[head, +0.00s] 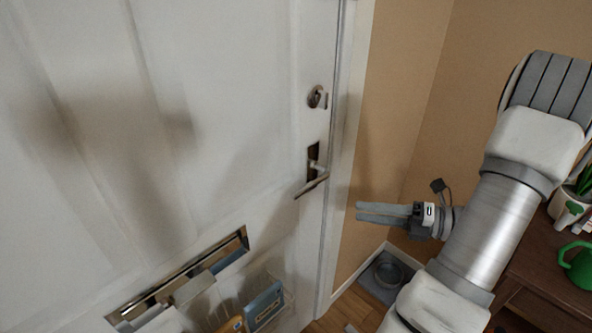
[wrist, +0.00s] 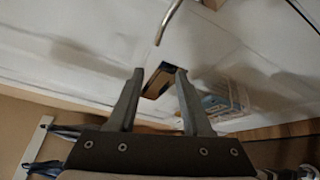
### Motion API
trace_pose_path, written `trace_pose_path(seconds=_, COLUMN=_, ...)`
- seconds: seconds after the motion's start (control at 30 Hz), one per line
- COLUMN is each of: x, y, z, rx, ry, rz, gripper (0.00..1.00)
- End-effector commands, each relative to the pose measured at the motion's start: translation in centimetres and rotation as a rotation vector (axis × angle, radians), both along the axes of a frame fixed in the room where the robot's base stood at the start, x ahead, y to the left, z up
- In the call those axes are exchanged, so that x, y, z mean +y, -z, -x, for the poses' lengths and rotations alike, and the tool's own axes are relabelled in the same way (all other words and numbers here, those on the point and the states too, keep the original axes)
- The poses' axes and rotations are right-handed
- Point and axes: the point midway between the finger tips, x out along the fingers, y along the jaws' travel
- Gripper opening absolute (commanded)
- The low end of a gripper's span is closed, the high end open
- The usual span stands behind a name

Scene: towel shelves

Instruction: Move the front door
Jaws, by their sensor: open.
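The front door (head: 225,75) is white and panelled and fills the left of the head view. It looks shut against its white frame (head: 344,130). A metal lever handle (head: 312,184) sits near its right edge, with a lock (head: 317,97) above it. My gripper (head: 358,212) is to the right of the handle and apart from it, in front of the frame. In the wrist view my gripper (wrist: 158,74) is open and empty. The handle (wrist: 170,20) shows just beyond the fingertips, and the door (wrist: 90,40) fills the background.
A mail slot (head: 180,280) and a holder with blue and yellow packets (head: 263,305) are low on the door. A bowl (head: 390,272) stands on the floor in the corner. A brown cabinet (head: 535,285) with a plant pot (head: 568,208) and a green watering can (head: 580,262) is at right.

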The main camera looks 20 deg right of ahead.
Motion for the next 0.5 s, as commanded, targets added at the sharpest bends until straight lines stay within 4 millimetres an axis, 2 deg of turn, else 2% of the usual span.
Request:
trace_pose_path(seconds=0.1, x=-2.1, y=0.1, z=1.0, rx=0.027, ry=0.092, rz=-0.123, gripper=0.5)
trace_pose_path(seconds=0.23, x=-3.0, y=0.2, z=1.3, rx=0.036, ry=0.13, rz=-0.178, gripper=0.5)
trace_pose_path(seconds=0.37, x=-2.4, y=0.2, z=0.6, rx=0.036, ry=0.132, rz=-0.187, gripper=0.5)
trace_pose_path(seconds=0.5, x=-0.7, y=0.2, z=-1.1, rx=0.037, ry=0.128, rz=-0.186, gripper=0.5)
